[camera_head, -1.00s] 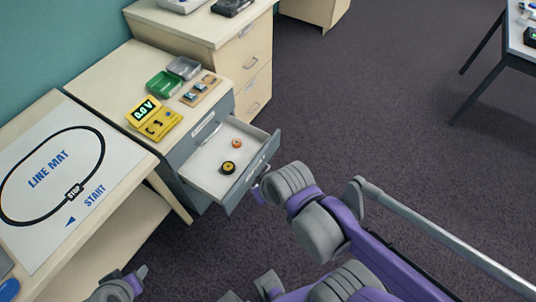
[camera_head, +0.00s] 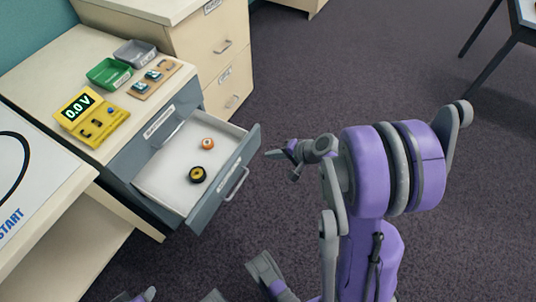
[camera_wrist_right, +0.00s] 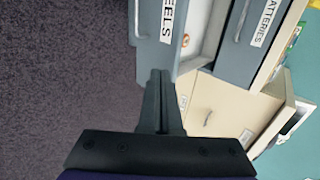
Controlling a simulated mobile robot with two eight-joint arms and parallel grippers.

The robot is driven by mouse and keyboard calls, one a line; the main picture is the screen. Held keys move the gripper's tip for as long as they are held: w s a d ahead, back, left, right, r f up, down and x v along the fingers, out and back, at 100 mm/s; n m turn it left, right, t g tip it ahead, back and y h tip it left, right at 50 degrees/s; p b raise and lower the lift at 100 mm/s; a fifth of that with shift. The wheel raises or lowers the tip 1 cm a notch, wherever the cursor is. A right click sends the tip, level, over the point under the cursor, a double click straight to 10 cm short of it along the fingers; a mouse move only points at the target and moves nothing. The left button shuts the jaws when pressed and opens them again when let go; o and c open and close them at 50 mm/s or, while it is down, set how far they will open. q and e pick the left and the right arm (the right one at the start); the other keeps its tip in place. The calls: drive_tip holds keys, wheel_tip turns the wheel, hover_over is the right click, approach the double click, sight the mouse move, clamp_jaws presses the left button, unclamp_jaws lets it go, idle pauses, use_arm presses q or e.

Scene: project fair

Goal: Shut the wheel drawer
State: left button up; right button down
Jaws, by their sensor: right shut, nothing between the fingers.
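The wheel drawer (camera_head: 237,178) stands pulled out of the grey unit, with a grey front and a bar handle. Inside lie a black-and-yellow wheel (camera_head: 197,174) and a small orange wheel (camera_head: 207,144). My right gripper (camera_head: 272,154) is shut and empty, just right of the drawer front in the head view, apparently apart from it. In the right wrist view the shut fingers (camera_wrist_right: 160,82) point at the drawer front (camera_wrist_right: 170,50), whose label ends in "EELS". Grey parts at the bottom edge of the head view may include my left gripper; its jaws do not show clearly.
On the unit's top stand a yellow meter (camera_head: 91,117), a green tray (camera_head: 109,73), a grey tray (camera_head: 135,54) and a small board (camera_head: 155,80). A beige cabinet (camera_head: 215,50) stands behind. The line mat table (camera_head: 60,200) is at left.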

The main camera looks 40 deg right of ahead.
sight(242, 152)
drive_tip(key=x, duration=0.3)
drive_tip(key=r+b+x, duration=0.1)
drive_tip(key=x, duration=0.2)
drive_tip(key=w+b+x, duration=0.1)
drive_tip(key=x, duration=0.2)
drive_tip(key=shift+w+a, duration=0.25)
drive_tip(key=shift+a, duration=0.1)
drive_tip(key=shift+w+a, duration=0.2)
drive_tip(key=shift+w, duration=0.45)
drive_tip(key=shift+r, duration=0.1)
drive_tip(key=w+a, duration=0.4)
drive_tip(key=w, duration=0.6)
drive_tip(key=w+a+b, duration=0.1)
drive_tip(key=w+a, duration=0.3)
drive_tip(key=w, duration=0.6)
drive_tip(key=shift+w+a, duration=0.3)
drive_tip(key=shift+w, duration=0.05)
drive_tip(key=shift+s, duration=0.1)
